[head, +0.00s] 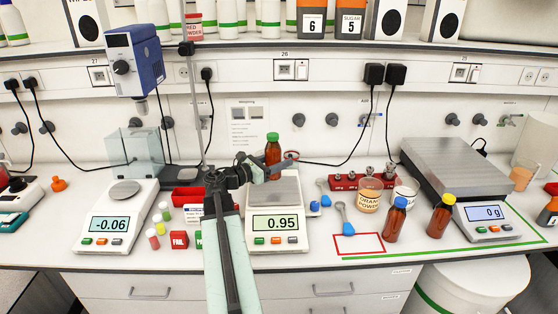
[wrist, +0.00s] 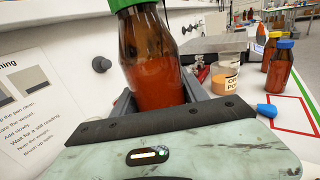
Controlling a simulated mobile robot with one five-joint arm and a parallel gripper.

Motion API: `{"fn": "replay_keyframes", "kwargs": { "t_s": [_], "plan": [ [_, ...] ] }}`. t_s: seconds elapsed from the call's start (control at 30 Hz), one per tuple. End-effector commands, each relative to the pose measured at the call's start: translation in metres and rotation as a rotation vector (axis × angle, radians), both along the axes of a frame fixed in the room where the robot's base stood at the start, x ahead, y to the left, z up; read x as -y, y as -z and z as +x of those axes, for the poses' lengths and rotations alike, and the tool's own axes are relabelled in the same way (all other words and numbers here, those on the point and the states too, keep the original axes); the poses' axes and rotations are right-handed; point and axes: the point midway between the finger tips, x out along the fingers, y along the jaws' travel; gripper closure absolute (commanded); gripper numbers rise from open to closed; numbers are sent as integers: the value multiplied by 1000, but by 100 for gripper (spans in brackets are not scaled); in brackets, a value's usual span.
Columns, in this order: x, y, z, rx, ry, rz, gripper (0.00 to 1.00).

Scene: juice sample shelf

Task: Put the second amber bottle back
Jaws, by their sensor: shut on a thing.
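My gripper (head: 272,172) is shut on an amber bottle with a green cap (head: 273,150). The bottle is upright, with red-orange liquid inside, above or behind the middle scale (head: 277,222), which reads 0.95. In the wrist view the green-capped bottle (wrist: 152,70) sits between the jaws; its base is hidden. A blue-capped amber bottle (head: 395,221) and a yellow-capped amber bottle (head: 440,217) stand at the right, beside the red outlined rectangle (head: 359,235).
A large scale (head: 489,214) at the right reads 0 g. A left scale (head: 115,224) reads -0.06. Small vials and red boxes stand between the left and middle scales.

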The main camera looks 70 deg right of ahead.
Motion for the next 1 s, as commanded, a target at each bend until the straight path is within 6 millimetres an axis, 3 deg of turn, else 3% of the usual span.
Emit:
{"fn": "replay_keyframes", "kwargs": {
  "t_s": [0.03,0.2,1.0],
  "plan": [
    [0,-24,0,-1,0,-1,100],
    [0,-49,0,-1,0,-1,100],
    [0,-48,0,-1,1,-1,100]
  ]
}}
